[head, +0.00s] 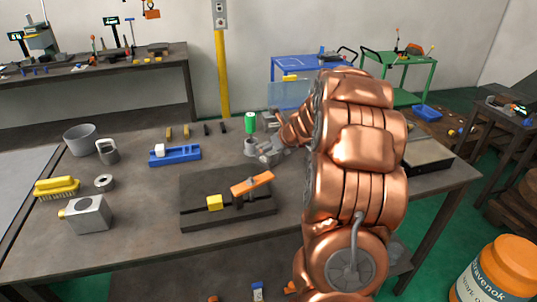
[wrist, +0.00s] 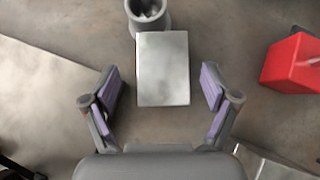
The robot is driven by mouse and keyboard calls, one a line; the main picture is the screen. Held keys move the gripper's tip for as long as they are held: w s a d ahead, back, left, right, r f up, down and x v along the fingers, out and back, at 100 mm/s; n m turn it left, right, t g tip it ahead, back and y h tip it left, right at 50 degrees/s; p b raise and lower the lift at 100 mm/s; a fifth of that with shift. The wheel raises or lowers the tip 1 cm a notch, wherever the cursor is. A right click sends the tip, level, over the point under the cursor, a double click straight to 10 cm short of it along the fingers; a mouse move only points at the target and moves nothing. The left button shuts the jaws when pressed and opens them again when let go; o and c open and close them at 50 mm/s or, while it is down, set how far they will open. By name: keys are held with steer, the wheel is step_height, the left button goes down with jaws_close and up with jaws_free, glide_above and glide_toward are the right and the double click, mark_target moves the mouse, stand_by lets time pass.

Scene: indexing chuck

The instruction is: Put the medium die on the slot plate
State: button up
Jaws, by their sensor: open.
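My gripper (wrist: 162,92) is open in the wrist view, with its purple-padded fingers spread wide. A pale grey rectangular block (wrist: 162,68) lies ahead of and between the fingers, apart from both; it may be the medium die, but its size class cannot be told. In the head view my gripper (head: 268,156) is small and partly hidden by my copper arm, over the back right of the table.
A grey cup (wrist: 149,14) stands just beyond the pale block, and a red object (wrist: 293,64) lies to the right. On the table are a blue holder (head: 176,155) with a white piece, a green can (head: 250,123), a grey box (head: 88,214) and a yellow brush (head: 57,187).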

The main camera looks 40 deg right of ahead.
steer(key=shift+x, duration=2.5)
steer(key=shift+d, duration=0.1)
jaws_close()
